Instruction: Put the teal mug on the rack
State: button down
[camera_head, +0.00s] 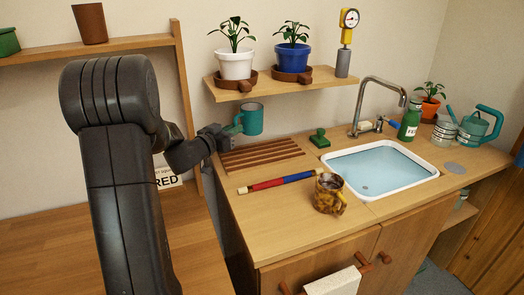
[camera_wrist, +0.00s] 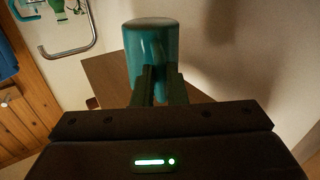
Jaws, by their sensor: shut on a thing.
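The teal mug (camera_head: 252,119) is held in the air above the back left of the counter, below the wall shelf. My gripper (camera_head: 232,129) is shut on the mug, at its left side where the handle is. In the wrist view the mug (camera_wrist: 151,55) stands just beyond the two fingers of my gripper (camera_wrist: 160,82); the exact grip on the handle is hidden. The slatted wooden rack (camera_head: 262,155) lies empty on the counter, below the mug with a gap between them.
A brown patterned mug (camera_head: 329,194) and a red-blue-yellow stick (camera_head: 280,182) lie in front of the rack. A green object (camera_head: 319,138) sits right of it, then the sink (camera_head: 378,166). The shelf (camera_head: 290,84) with potted plants is above the mug.

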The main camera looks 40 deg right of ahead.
notch_tip(320, 180, down, 9)
jog(key=shift+a+f+b, duration=0.1)
jog(key=shift+f+b, duration=0.05)
jog(key=shift+b, duration=0.85)
jog(key=shift+f, duration=0.15)
jog(key=c, duration=1.5)
grip_release()
jog(key=shift+o, duration=0.2)
jog(key=shift+r, duration=0.25)
jog(key=v, duration=1.2)
jog(key=shift+p, duration=0.3)
jog(key=shift+f, duration=0.1)
